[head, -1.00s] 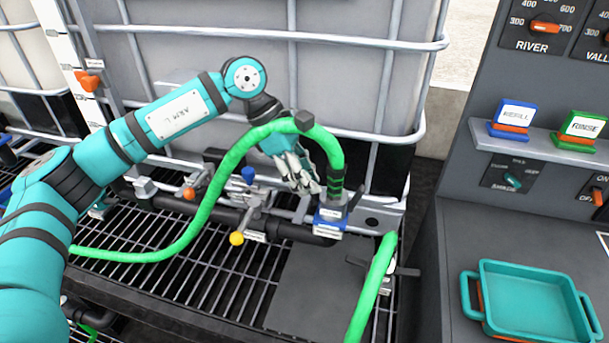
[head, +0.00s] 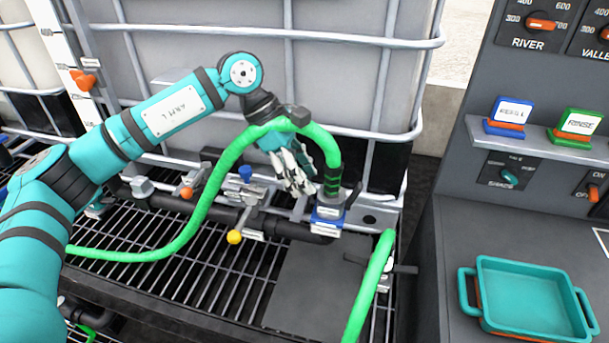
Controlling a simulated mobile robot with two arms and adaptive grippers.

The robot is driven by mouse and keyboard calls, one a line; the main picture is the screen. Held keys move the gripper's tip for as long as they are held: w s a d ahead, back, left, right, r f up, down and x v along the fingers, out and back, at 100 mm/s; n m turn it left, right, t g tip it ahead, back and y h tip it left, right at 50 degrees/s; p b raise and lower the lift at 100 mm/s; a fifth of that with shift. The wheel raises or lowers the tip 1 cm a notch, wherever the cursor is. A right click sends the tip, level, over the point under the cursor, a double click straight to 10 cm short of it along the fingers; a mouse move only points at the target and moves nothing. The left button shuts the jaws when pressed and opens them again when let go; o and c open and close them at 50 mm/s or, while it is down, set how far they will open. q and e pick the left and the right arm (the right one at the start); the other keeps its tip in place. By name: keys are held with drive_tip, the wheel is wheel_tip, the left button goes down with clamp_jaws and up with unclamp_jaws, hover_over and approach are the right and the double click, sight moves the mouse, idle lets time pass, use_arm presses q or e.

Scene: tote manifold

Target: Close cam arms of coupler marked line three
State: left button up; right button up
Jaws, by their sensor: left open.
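A coupler (head: 328,216) with a blue body and a white label joins the green hose (head: 333,160) to the dark pipe at the foot of the tote. Its label is too small to read. A grey lever-like piece sticks out at its upper right; I cannot tell how the cam arms stand. My left gripper (head: 303,187) is open, pointing down just left of the hose end and coupler, with its fingers close to them. I cannot tell whether they touch. The hose arches in front of my left wrist. My right gripper is not in view.
A yellow-knobbed valve (head: 234,237), an orange-knobbed valve (head: 187,193) and a blue knob (head: 245,172) sit along the pipe to the left. A second green hose (head: 370,288) rises in front. A console with a teal tray (head: 530,298) stands at the right.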

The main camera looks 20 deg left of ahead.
use_arm(q)
drive_tip(key=v, duration=1.1)
drive_tip(key=shift+r, duration=0.25)
drive_tip(key=shift+a, duration=0.15)
